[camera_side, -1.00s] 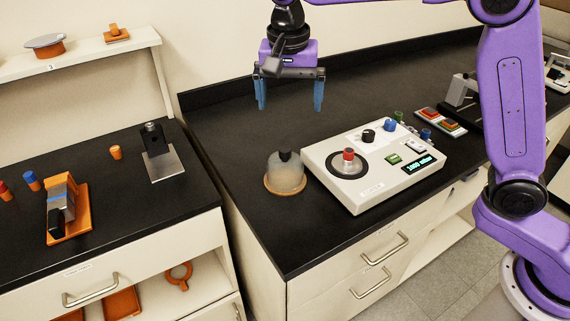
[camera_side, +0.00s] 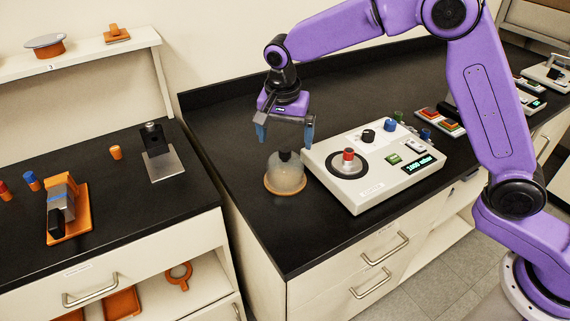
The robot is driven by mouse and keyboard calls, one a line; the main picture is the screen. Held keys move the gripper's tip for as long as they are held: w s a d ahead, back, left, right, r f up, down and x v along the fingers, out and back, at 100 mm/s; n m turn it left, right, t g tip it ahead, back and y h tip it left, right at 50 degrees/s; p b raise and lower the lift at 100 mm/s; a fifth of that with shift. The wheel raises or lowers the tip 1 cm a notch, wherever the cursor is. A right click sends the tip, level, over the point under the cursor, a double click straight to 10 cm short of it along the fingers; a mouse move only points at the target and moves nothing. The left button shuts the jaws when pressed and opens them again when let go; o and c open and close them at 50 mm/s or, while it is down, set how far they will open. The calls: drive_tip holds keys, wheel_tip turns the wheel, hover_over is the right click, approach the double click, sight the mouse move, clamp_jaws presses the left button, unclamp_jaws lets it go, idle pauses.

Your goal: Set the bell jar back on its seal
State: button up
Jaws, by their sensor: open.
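The bell jar (camera_side: 286,174) is a clear, cloudy dome with a dark knob on top. It stands upright over an orange round base (camera_side: 272,189) on the black bench, left of the white control box. Whether its rim sits evenly on a seal is too small to tell. My gripper (camera_side: 284,138) points down just above the jar, with its blue fingers spread to either side of the knob and a little higher than it. It is open and holds nothing.
The white control box (camera_side: 345,190) with a red knob (camera_side: 348,154) and a green display stands close to the jar's right. A metal stand (camera_side: 162,165) and an orange fixture (camera_side: 76,230) are on the left bench. The black bench behind the jar is clear.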

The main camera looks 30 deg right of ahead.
sight(285, 149)
drive_tip(key=shift+w+d+f, duration=0.1)
drive_tip(key=shift+w+f, duration=0.1)
drive_tip(key=shift+f, duration=1.3)
drive_tip(key=shift+w+d+f, duration=0.1)
drive_tip(key=shift+w+f, duration=0.05)
drive_tip(key=shift+f, duration=1.3)
drive_tip(key=c, duration=0.8)
